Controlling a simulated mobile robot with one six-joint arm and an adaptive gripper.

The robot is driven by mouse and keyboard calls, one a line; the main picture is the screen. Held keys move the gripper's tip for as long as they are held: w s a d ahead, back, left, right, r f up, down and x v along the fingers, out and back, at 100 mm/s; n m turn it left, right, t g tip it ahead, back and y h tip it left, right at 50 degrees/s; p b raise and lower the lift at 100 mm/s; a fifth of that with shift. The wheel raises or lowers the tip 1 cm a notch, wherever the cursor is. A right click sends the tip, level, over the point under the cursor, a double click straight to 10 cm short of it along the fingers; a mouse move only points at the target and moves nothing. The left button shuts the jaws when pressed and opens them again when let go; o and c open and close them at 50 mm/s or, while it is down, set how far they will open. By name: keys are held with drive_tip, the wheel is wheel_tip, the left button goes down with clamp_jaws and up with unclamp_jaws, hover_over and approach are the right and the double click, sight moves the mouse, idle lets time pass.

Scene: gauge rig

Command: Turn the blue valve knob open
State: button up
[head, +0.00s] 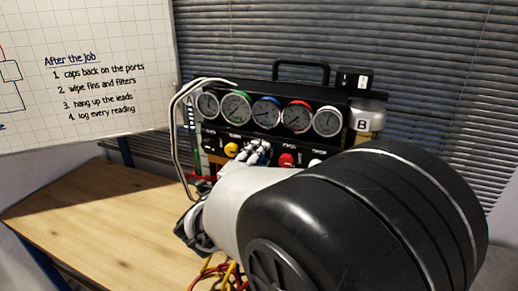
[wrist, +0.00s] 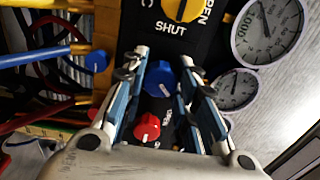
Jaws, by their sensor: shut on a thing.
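The blue valve knob (wrist: 158,80) is in the wrist view, between the two fingers of my gripper (wrist: 163,64). The fingers are shut on its sides near their tips. In the head view my gripper (head: 257,151) is at the panel front, between the yellow knob (head: 231,149) and the red knob (head: 286,160), and it hides the blue knob there. The yellow knob (wrist: 182,8) and the red knob (wrist: 146,127) also show in the wrist view. The word SHUT is printed by the yellow knob; the blue knob's own labels are mostly hidden.
A row of round gauges (head: 266,112) sits above the knobs on the black rig. A bottle marked B (head: 364,122) stands at its right end. Hoses and leads (head: 220,275) lie below and left. The wooden bench (head: 100,215) is clear at left.

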drive_tip(key=n+p, duration=0.1)
drive_tip(key=n, duration=0.1)
drive_tip(key=n+p, duration=0.1)
drive_tip(key=n, duration=0.1)
drive_tip(key=shift+r+n, duration=0.2)
drive_tip(key=shift+n, duration=0.1)
drive_tip(key=n+p, duration=0.2)
drive_tip(key=n, duration=0.2)
drive_tip(key=shift+f+n+p, duration=0.1)
drive_tip(key=shift+n+p, duration=0.2)
drive_tip(key=o, duration=1.1)
drive_tip(key=v, duration=1.2)
